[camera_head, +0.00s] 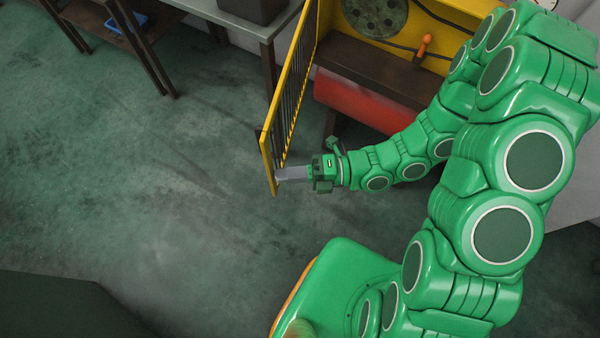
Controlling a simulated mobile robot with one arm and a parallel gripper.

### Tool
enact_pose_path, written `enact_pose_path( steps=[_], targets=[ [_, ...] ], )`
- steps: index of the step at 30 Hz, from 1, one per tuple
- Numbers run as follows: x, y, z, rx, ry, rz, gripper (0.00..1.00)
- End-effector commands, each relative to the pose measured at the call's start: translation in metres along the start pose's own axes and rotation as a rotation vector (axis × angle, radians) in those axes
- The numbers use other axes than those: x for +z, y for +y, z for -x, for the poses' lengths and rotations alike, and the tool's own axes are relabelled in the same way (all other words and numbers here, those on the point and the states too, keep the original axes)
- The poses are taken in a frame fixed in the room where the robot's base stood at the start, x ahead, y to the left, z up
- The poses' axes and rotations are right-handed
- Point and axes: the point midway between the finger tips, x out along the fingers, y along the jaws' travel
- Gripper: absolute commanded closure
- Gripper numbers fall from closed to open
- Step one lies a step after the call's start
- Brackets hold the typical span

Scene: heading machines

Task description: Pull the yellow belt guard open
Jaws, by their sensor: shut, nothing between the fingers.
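The yellow belt guard (302,48) is a tall panel with a dark slatted middle and a black-and-yellow striped edge. It stands swung out from the yellow machine (440,18), whose inside shows a round dark wheel (376,14). My gripper (281,174) is shut with nothing in it. Its grey fingers point left at the inner face of the guard, near the guard's lower free end. The fingertips are touching the guard or very close to it; I cannot tell which.
An orange-knobbed lever (424,46) and a red cylinder (365,101) are on the machine, behind my arm. A grey table (235,22) with a dark box (252,8) stands behind the guard. The green floor (130,170) left of the guard is clear.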

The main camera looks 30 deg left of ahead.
Motion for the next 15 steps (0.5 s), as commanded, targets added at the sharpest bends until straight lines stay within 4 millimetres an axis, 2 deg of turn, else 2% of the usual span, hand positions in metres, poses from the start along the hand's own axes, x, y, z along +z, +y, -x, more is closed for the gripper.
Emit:
enact_pose_path(
  steps=[15],
  targets=[
    [0.007,0.000,-0.027,0.001,0.002,0.000,1.00]
  ],
)
